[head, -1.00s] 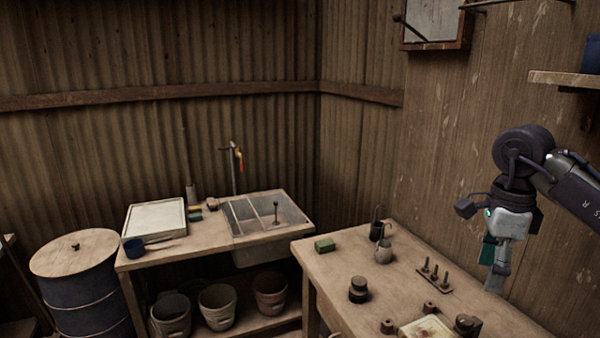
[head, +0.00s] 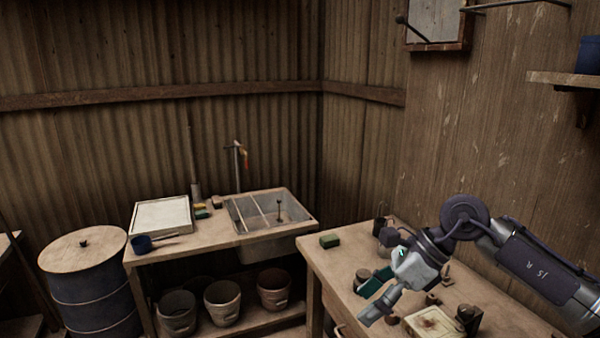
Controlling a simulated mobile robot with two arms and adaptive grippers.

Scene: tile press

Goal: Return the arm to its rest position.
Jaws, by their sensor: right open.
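My right gripper (head: 368,302) is at the lower right in the head view, in front of the wooden workbench (head: 318,262). Its arm comes in from the right edge. The jaws are open, with one teal-faced finger and one grey finger pointing down and to the left. I see nothing between the fingers. The gripper hides part of the bench top and several small things there. My left gripper is out of view.
A green block (head: 330,241) lies near the bench's back left corner. A pale square piece (head: 430,322) and small dark weights lie below the arm. A sink (head: 268,222) stands behind, a blue barrel (head: 92,295) at left. A wall shelf (head: 565,80) is upper right.

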